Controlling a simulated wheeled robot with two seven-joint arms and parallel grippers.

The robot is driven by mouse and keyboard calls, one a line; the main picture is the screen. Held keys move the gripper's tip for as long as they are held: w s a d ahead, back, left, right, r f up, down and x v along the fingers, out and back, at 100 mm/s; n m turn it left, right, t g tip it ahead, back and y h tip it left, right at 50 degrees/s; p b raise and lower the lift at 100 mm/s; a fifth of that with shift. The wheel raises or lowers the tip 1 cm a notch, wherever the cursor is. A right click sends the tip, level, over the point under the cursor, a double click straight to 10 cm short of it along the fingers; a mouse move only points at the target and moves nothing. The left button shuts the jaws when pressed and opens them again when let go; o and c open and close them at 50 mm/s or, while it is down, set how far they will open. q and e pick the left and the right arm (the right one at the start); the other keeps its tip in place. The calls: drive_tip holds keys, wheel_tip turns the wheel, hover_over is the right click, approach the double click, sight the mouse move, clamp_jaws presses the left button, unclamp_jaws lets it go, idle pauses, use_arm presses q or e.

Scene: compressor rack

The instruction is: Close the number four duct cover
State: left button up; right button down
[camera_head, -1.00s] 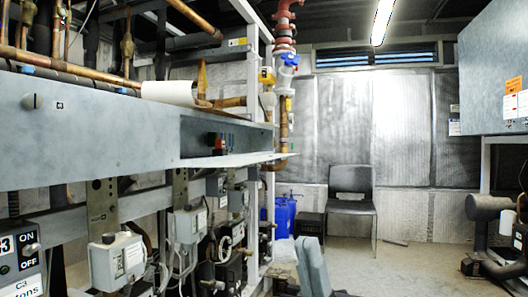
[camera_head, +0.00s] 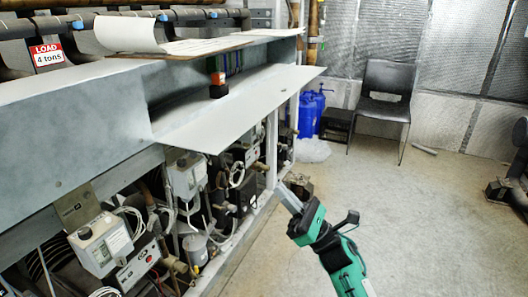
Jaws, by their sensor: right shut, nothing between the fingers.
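A long grey metal duct runs along the rack on the left. One flat, light grey duct cover (camera_head: 245,106) stands open, sticking out from the duct toward the right, nearly level. I cannot read a number on it. The open part of the duct behind it shows a small black and orange part (camera_head: 217,85) and some wires. The closed duct front (camera_head: 75,115) is at its left. My right gripper (camera_head: 288,194), with green and black housing, is shut and empty. It shows below and to the right of the open cover, apart from it. My left gripper is not in view.
Control boxes (camera_head: 100,243), cables and compressors fill the rack under the duct. Papers (camera_head: 130,33) lie on top. A dark chair (camera_head: 385,95) and blue containers (camera_head: 308,112) stand at the back. The concrete floor (camera_head: 420,220) at right is mostly clear.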

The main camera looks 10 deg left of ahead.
drive_tip(key=p, duration=0.1)
approach(240, 131)
drive_tip(key=w+a+r, duration=0.2)
drive_tip(key=a, duration=0.2)
drive_tip(key=shift+r+p, duration=0.3)
drive_tip(key=shift+r, duration=0.45)
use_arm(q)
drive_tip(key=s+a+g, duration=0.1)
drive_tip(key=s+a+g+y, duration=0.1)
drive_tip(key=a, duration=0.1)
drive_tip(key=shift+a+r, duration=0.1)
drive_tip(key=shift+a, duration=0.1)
